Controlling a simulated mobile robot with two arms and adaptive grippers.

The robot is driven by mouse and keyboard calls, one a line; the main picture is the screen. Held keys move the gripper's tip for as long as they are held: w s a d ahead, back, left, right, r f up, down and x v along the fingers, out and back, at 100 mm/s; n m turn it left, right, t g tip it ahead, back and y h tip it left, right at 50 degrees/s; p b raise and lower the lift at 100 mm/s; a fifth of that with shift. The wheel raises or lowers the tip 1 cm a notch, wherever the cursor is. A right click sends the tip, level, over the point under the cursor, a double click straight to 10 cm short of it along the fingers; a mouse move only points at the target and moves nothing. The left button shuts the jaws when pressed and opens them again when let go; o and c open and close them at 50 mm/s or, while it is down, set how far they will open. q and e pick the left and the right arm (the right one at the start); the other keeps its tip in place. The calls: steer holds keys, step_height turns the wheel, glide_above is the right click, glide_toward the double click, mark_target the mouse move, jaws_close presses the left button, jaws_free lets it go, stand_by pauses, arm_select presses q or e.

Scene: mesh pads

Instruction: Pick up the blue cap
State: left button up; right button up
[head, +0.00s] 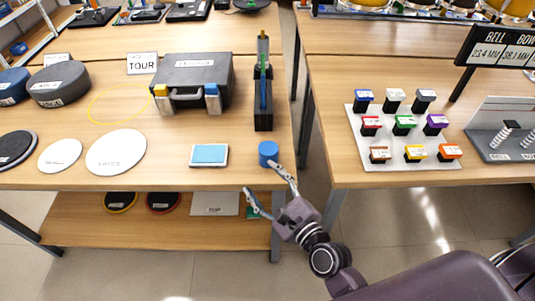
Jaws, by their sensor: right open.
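The blue cap (268,152) is a small blue cylinder standing near the front right corner of the left wooden table. My right gripper (262,184) is open and empty at the table's front edge. One finger reaches up close to the right side of the cap, and I cannot tell whether it touches it. The other finger is lower left, in front of the table edge. My left gripper is not in view.
The left table (225,179) also bears a light-blue pad (209,154), a dark case (195,75), a dark upright stand (263,115) and white discs (116,152). A gap separates it from the right table (345,178), which holds a tray of coloured blocks (382,137).

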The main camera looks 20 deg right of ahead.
mark_target(272, 158)
steer(key=d+m+h, duration=0.1)
steer(key=m, duration=0.2)
steer(key=w+d+m+t+h, duration=0.1)
steer(key=d+m, duration=0.1)
steer(key=m, duration=0.1)
steer(key=d+r+m+t+h, duration=0.1)
steer(key=d+m, duration=0.1)
steer(key=shift+w+m+h, duration=0.3)
steer(key=shift+w+m, duration=0.1)
steer(key=shift+w+d, duration=0.1)
steer(key=shift+w, duration=0.25)
steer(key=w, duration=0.2)
steer(key=w+p, duration=0.1)
steer(key=w, duration=0.1)
steer(key=w+a, duration=0.1)
steer(key=w, duration=0.2)
steer(key=shift+f, duration=0.35)
steer(key=c, duration=1)
